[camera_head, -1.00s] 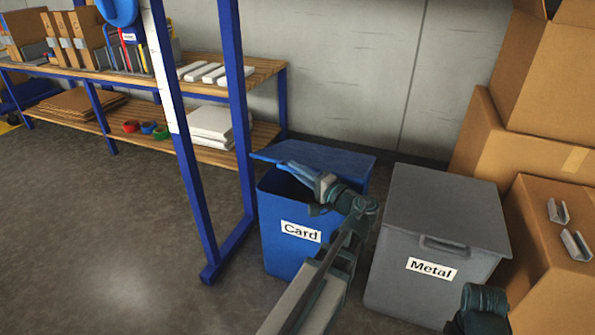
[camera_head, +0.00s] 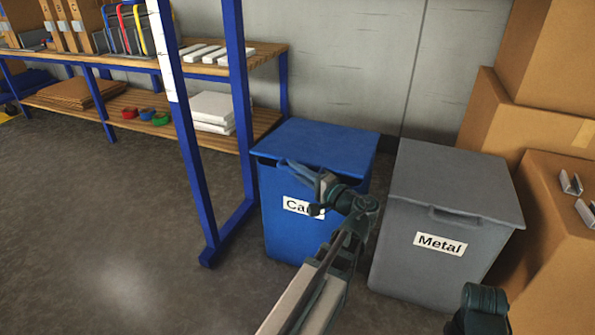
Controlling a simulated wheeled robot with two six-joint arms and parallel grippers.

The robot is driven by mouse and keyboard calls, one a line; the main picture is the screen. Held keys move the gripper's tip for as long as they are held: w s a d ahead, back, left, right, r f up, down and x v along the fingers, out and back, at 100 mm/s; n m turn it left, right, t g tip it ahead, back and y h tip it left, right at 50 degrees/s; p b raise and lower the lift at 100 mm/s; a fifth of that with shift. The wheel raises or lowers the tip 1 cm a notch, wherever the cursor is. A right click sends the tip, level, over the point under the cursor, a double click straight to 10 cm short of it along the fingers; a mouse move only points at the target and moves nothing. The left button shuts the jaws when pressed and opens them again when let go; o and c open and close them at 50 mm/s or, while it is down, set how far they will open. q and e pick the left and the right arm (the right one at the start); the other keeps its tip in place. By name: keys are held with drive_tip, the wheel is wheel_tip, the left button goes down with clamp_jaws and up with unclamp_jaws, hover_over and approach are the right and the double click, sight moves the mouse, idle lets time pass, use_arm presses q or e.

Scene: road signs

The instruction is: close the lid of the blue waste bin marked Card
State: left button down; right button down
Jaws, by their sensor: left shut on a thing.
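The blue waste bin (camera_head: 284,236) stands on the floor with a white Card label on its front, partly covered by my left arm. Its blue lid (camera_head: 322,143) lies over the opening, almost level. My left gripper (camera_head: 292,170) is at the lid's front edge and is shut on the lid. The exact grip point is hard to see. My right gripper is out of view; only a dark part of my right arm shows at the bottom.
A grey Metal bin (camera_head: 425,268) with its lid down stands close on the right. Cardboard boxes (camera_head: 562,243) are stacked beyond it. A blue rack post (camera_head: 239,105) stands just left of the blue bin. The floor (camera_head: 110,230) at the left is clear.

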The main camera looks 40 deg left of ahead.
use_arm(q)
drive_tip(key=c, duration=0.8)
unclamp_jaws()
drive_tip(key=shift+c, duration=0.2)
drive_tip(key=s+d, duration=0.1)
drive_tip(key=d, duration=1.2)
drive_tip(key=shift+s+d+f+b, duration=0.25)
drive_tip(key=shift+d+b, duration=0.05)
drive_tip(key=shift+d, duration=0.05)
